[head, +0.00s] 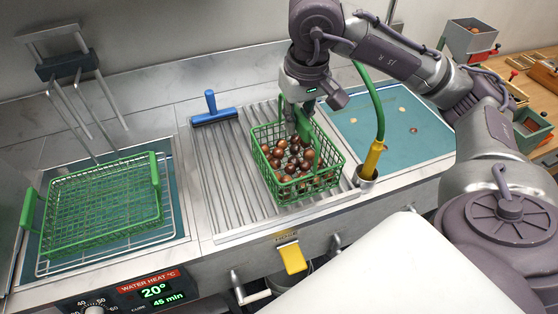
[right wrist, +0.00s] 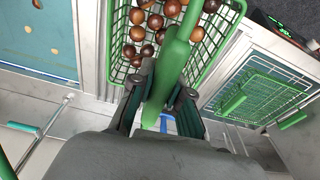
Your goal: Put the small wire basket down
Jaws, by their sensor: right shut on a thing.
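The small green wire basket (head: 334,168) holds several brown chestnuts (head: 292,162) and is over the ribbed metal drainboard (head: 228,190). I cannot tell for sure whether its bottom touches the ribs. My right gripper (head: 300,130) is shut on the basket's green handle, above the chestnuts. In the right wrist view, the right gripper (right wrist: 160,103) has its dark fingers on both sides of the green handle (right wrist: 176,58). The basket looks about level. My left gripper is in neither view.
An empty green basket (head: 100,204) sits on a wire rack in the left basin. A blue squeegee (head: 213,112) lies at the drainboard's back. Right of the basket are a teal basin (head: 390,125) with a few bits in it and a green hose with yellow nozzle (head: 373,160).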

